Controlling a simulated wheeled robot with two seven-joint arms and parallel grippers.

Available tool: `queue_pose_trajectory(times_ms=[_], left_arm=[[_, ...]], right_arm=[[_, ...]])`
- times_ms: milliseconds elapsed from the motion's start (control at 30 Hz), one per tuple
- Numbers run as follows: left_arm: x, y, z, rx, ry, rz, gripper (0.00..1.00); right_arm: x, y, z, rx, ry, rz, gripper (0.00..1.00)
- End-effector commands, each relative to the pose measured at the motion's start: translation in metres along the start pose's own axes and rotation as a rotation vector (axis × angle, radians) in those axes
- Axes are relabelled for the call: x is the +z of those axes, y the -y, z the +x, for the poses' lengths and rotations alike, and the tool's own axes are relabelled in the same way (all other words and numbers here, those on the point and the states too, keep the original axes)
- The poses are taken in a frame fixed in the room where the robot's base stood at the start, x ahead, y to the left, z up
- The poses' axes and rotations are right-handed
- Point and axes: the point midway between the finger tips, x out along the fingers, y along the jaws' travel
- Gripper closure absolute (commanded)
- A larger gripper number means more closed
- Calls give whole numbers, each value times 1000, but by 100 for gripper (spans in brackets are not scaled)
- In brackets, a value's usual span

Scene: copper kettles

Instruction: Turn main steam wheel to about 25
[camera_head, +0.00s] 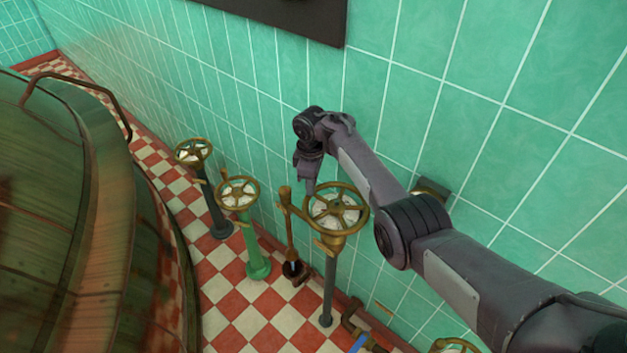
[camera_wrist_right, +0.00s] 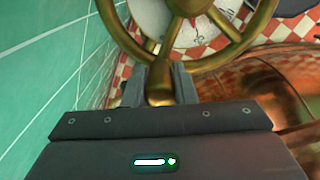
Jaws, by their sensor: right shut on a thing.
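A brass handwheel (camera_head: 362,212) with spokes stands on a dark grey post near the tiled wall in the head view. A pale dial face shows beneath its spokes. My right gripper (camera_head: 309,188) reaches down to the wheel's left side. In the right wrist view the gripper (camera_wrist_right: 160,88) is shut on a brass part at the rim of the wheel (camera_wrist_right: 117,32), with a finger on each side. The dial (camera_wrist_right: 190,36) is partly covered by the wheel, and its reading is too small to tell. My left gripper is not in view.
Another brass wheel on a green post (camera_head: 257,268) and one on a dark post (camera_head: 216,218) stand to the left. A long-handled tool (camera_head: 290,235) stands between. A large copper vessel (camera_head: 105,200) fills the left; the green tiled wall (camera_head: 420,90) is close behind.

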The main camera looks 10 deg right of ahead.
Motion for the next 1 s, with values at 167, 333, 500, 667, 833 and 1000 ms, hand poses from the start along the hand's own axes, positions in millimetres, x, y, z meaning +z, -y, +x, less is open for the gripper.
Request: queue_pose_trajectory(times_ms=[167,333,500,667,833,1000], left_arm=[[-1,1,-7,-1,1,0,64],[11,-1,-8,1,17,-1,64],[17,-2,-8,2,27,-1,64],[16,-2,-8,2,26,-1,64],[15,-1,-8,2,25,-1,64],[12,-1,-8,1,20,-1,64]], right_arm=[[-2,5,-1,0,-2,-61,100],[-3,6,0,1,-3,-84,100],[-3,7,1,1,-3,-88,100],[-3,7,1,1,-4,-87,100],[-3,6,1,1,-3,-86,63],[-3,6,1,1,-3,-86,54]])
